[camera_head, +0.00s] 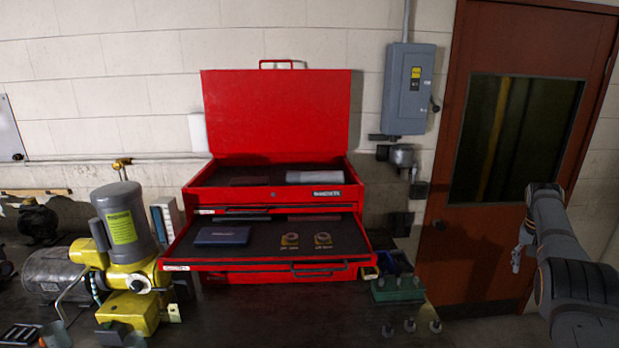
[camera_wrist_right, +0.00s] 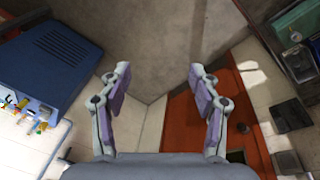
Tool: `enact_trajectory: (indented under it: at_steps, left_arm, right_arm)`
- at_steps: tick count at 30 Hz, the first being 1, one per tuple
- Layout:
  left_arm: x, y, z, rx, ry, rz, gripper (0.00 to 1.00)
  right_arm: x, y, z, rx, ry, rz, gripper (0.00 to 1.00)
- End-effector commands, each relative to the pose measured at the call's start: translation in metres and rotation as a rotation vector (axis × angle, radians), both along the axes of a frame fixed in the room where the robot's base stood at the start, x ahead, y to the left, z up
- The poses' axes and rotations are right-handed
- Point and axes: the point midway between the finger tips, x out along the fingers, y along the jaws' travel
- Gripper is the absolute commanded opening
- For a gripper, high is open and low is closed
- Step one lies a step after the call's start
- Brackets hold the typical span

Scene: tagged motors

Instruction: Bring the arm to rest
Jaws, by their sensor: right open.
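My right arm comes in at the right edge of the head view, in front of the brown door. Its gripper (camera_head: 518,258) hangs at the arm's far end, to the right of the workbench and clear of everything on it. In the right wrist view the two fingers of this gripper (camera_wrist_right: 159,88) are spread wide apart with nothing between them. Beyond them are grey floor and part of the reddish-brown door. My left arm and gripper do not show in either view.
A red toolbox (camera_head: 277,116) stands on the workbench (camera_head: 270,322), lid up and a drawer pulled out. A yellow and grey motor (camera_head: 123,235) stands left of it. A green block (camera_head: 398,290) sits to the right. The brown door (camera_head: 470,232) is behind my right arm.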

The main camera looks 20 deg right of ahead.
Motion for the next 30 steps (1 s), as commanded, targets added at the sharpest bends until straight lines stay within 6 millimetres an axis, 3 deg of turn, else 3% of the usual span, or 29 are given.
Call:
enact_trajectory:
  at_steps: [1,5,9,14,18,23,28,30]
  left_arm:
    - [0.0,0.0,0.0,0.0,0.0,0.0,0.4]
    - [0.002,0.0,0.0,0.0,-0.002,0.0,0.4]
    - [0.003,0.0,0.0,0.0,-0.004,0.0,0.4]
    - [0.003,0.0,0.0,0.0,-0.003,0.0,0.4]
    - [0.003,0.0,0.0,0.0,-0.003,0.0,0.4]
    - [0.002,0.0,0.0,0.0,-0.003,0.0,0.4]
    - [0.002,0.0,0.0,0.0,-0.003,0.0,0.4]
    - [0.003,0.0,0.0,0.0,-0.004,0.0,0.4]
  right_arm:
    - [-0.007,-0.012,-0.022,-0.057,0.041,0.026,0.63]
    - [-0.026,-0.047,-0.077,-0.23,0.144,0.14,0.63]
    - [-0.06,-0.085,-0.141,-0.427,0.282,0.355,0.63]
    - [-0.104,-0.11,-0.206,-0.589,0.42,0.675,0.63]
    - [-0.141,-0.113,-0.248,-0.649,0.49,0.93,0.63]
    - [-0.179,-0.105,-0.284,-0.662,0.529,1.165,0.63]
    - [-0.222,-0.089,-0.314,-0.641,0.541,1.382,0.63]
    - [-0.227,-0.07,-0.338,-0.611,0.509,1.39,0.63]
